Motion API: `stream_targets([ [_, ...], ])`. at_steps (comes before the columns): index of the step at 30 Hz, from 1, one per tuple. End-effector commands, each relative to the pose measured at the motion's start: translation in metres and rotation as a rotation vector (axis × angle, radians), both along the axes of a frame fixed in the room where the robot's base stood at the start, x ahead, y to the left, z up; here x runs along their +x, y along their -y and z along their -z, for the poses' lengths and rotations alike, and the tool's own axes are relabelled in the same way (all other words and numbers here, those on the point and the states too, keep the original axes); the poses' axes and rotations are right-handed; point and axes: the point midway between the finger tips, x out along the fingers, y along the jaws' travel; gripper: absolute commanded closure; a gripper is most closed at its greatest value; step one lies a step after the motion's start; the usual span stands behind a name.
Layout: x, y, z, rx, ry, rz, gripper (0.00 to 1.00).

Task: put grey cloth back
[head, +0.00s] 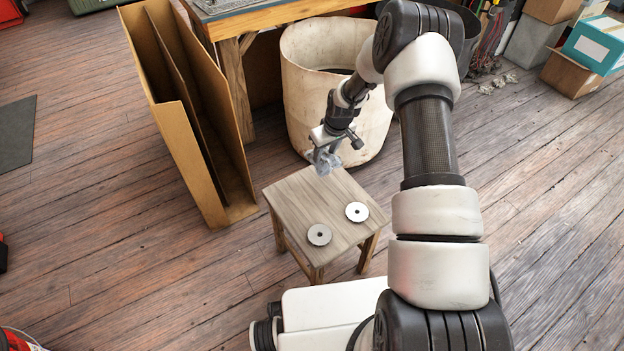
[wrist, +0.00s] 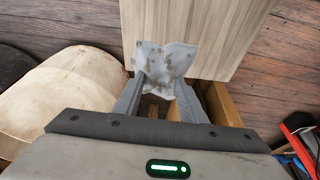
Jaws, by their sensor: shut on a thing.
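The grey cloth (wrist: 166,60) is crumpled, with dark stains. My gripper (head: 323,150) is shut on it and holds it at the back edge of a small wooden stool (head: 305,198). The cloth also shows in the head view (head: 327,163). In the wrist view the cloth sits between the two fingertips of my gripper (wrist: 164,78), with the stool top behind it. I cannot tell whether the cloth touches the stool. Two round metal discs lie on the stool, a grey one (head: 319,234) and a brighter one (head: 357,212).
A large pale bin (head: 306,98) stands behind the stool. A tall cardboard holder with dividers (head: 180,130) stands to the left, beside a workbench (head: 250,20). Cardboard boxes (head: 568,74) and a teal box (head: 596,44) are at the far right. The floor right of the stool is clear.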

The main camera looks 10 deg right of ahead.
Motion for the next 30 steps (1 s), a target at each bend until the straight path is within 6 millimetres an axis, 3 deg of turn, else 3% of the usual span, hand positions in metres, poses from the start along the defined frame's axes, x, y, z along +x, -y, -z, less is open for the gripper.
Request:
stream_targets([
  [4,0.003,0.003,0.010,-0.001,-0.003,0.022,0.84],
  [10,0.003,0.003,0.048,-0.001,-0.004,0.023,0.84],
  [17,0.004,0.003,0.067,-0.001,0.000,0.022,0.84],
  [24,0.003,0.003,0.099,0.000,-0.002,0.022,0.84],
  [30,0.004,0.003,0.098,-0.001,0.000,0.021,0.84],
])
